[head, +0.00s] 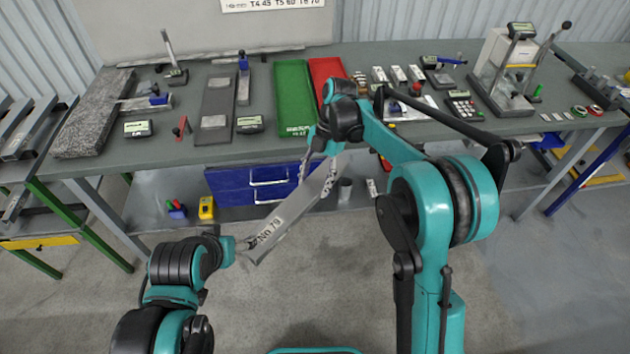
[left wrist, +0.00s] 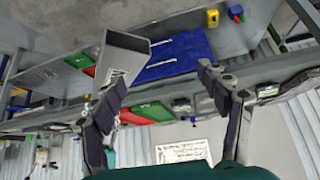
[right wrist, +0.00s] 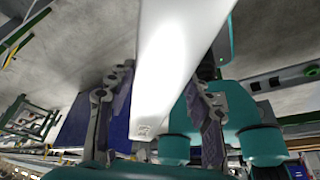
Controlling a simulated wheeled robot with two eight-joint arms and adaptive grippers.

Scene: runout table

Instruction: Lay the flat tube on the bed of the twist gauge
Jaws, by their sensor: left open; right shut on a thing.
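The flat tube (head: 292,213) is a long grey metal bar marked "No 79". It slants in the air in front of the table, upper end to the right. My right gripper (head: 325,160) is shut on its upper part; in the right wrist view the tube (right wrist: 170,60) lies between the fingers. My left gripper (head: 242,245) is open near the lower end. In the left wrist view the tube's hollow end (left wrist: 128,48) shows beside the left finger; contact cannot be told.
A granite plate (head: 90,120) lies left of the bed, digital readouts (head: 138,129) stand near the front edge, and green (head: 294,95) and red trays lie right of it. A blue drawer unit (head: 235,185) is under the table. Floor in front is clear.

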